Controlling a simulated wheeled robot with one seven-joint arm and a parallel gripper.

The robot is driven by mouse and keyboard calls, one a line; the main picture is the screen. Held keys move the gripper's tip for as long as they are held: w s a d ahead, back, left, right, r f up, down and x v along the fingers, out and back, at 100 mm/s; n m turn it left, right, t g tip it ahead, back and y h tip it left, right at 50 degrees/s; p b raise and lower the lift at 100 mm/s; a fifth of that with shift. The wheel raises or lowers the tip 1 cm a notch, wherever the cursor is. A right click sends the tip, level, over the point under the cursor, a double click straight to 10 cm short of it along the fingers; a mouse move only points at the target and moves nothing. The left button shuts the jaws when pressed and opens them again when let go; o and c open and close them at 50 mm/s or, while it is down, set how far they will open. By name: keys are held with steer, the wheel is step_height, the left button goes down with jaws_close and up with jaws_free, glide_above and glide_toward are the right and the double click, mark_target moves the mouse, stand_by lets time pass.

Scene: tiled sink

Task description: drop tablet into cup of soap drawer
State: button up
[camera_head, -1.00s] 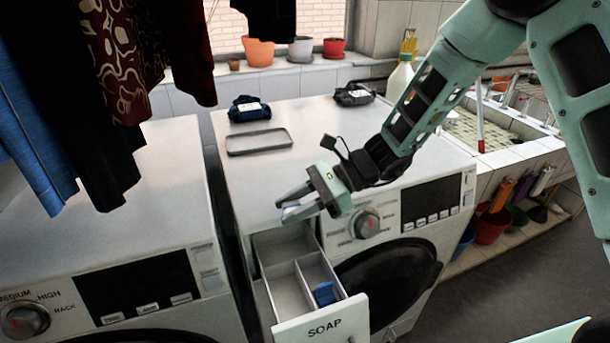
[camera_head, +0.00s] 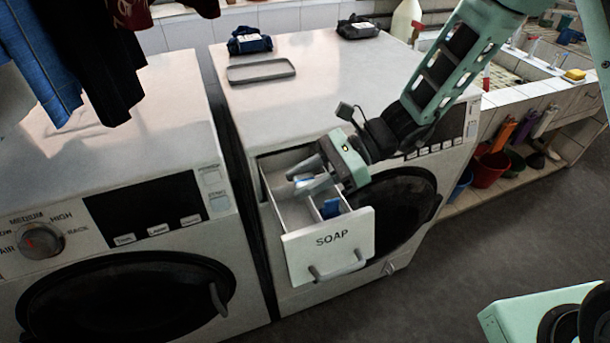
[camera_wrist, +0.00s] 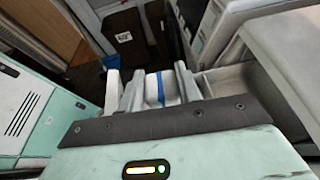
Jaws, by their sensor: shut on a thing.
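The soap drawer (camera_head: 350,222) is pulled out of the right-hand machine, its front panel marked SOAP. Inside are pale compartments split by a divider, and a small blue piece (camera_head: 331,208) sits in the front right one. My gripper (camera_head: 306,180) is over the open drawer, its fingers pointing left and low, near the rim. It is shut on a small tablet, seen as a pale blue-white bit (camera_head: 301,179) at the fingertips. In the wrist view the tablet (camera_wrist: 154,88) shows white with a blue band between the two fingers. The compartments' floors are partly hidden by my gripper.
A grey tray (camera_head: 262,72), a dark blue packet (camera_head: 249,41) and a black packet (camera_head: 358,28) lie on the machine top. Another machine (camera_head: 130,200) stands at left, clothes hang above it. A sink (camera_head: 520,75) is at right, with buckets below.

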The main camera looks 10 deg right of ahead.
steer(key=shift+f, duration=0.45)
steer(key=o, duration=1)
steer(key=shift+o, duration=0.2)
steer(key=b+v, duration=0.1)
steer(key=v, duration=1.6)
steer(key=shift+d+b, duration=0.25)
steer(key=shift+b, duration=0.15)
